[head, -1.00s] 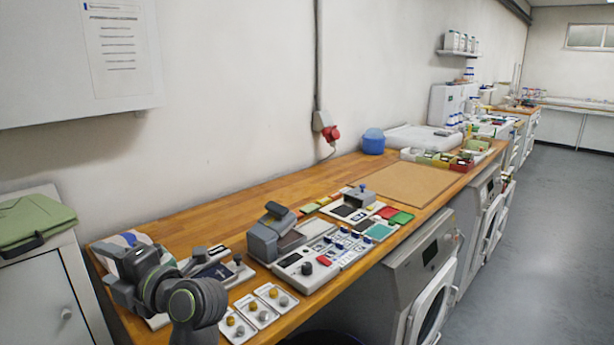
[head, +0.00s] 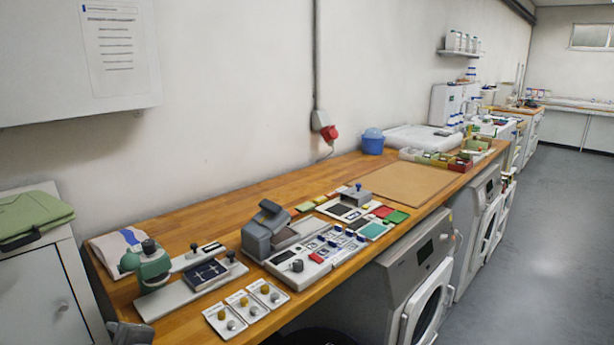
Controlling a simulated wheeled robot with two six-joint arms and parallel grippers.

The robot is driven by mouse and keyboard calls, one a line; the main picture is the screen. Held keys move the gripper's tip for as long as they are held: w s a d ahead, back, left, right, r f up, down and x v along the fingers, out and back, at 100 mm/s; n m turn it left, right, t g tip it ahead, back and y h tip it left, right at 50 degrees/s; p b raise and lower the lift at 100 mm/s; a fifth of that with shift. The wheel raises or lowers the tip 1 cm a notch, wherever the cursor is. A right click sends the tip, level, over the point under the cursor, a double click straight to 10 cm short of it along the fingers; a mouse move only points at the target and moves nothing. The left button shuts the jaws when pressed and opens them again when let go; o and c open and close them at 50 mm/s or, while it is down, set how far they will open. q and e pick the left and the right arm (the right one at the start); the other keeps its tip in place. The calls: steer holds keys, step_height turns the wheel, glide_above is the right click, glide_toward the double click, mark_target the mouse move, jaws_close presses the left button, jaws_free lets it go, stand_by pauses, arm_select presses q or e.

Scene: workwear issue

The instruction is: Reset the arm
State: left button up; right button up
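My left arm shows only as a small dark grey part at the bottom left edge of the head view. Its fingers cannot be made out, so whether the gripper is open or shut is hidden. My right gripper is not in view. On the wooden worktop (head: 190,228) a green and dark press-like device (head: 153,268) stands on a light base plate at the left. A dark patch with light lines (head: 206,275) lies on the plate beside it. Nothing is seen held.
Small white trays with knobs (head: 245,304) lie at the front edge. A grey machine (head: 268,232) and control panels (head: 300,262) stand behind them. A brown board (head: 405,184) lies farther right. A green case (head: 34,217) rests on the left cabinet. Washing machines stand below.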

arm_select(q)
steer(key=s+d+f+m+g+h, duration=0.25)
steer(key=s+f+m+h, duration=0.25)
steer(key=s+f+m, duration=0.7)
steer(key=s+d+f+m+g+h, duration=0.25)
steer(key=s+f+m+h, duration=0.4)
steer(key=s, duration=0.75)
step_height(320, 180, down, 25)
steer(key=a+m, duration=0.1)
steer(key=m, duration=0.1)
steer(key=s+d+f+g, duration=0.1)
steer(key=s+f, duration=1.4)
steer(key=f, duration=0.1)
steer(key=shift+d, duration=0.15)
steer(key=shift+y, duration=0.25)
steer(key=shift+c, duration=0.2)
